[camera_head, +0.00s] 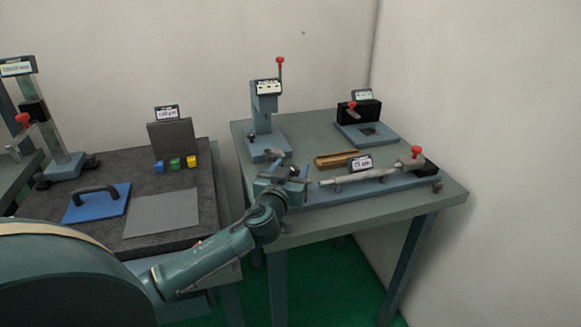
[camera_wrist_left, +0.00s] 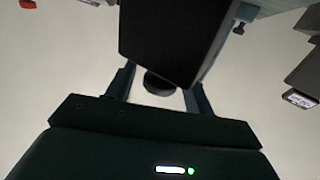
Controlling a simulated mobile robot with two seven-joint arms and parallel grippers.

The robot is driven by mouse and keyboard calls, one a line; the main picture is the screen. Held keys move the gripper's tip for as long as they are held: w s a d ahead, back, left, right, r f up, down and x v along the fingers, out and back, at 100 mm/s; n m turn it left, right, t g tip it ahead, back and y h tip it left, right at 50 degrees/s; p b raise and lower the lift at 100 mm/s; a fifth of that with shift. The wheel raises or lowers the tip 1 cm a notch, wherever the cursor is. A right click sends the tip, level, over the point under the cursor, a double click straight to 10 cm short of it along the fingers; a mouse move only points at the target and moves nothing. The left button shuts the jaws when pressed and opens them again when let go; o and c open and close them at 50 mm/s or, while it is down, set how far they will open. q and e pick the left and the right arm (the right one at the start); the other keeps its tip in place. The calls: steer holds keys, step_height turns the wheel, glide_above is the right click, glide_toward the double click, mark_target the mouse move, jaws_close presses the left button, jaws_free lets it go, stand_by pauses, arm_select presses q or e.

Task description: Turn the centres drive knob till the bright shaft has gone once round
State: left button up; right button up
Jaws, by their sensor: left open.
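The bright shaft (camera_head: 358,177) lies level along a blue-grey bench-centres base (camera_head: 375,193) on the right table, with a label plate (camera_head: 360,163) behind it. At its right end is a black block with a red knob (camera_head: 416,152). My left gripper (camera_head: 300,174) is at the left end of the base and hides what is there in the head view. In the left wrist view a dark round knob (camera_wrist_left: 158,84) shows between my open fingers (camera_wrist_left: 158,95), below a large black block (camera_wrist_left: 172,40). I cannot tell whether the fingers touch it. My right gripper is not in view.
A stand with a red-topped lever (camera_head: 266,110) stands behind my left gripper. A wooden tray (camera_head: 337,159) lies behind the shaft, and a black device (camera_head: 358,112) stands at the back. A dark surface plate (camera_head: 60,200) carries other items to the left.

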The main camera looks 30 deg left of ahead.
arm_select(q)
steer(key=shift+w, duration=0.1)
steer(key=shift+c, duration=0.4)
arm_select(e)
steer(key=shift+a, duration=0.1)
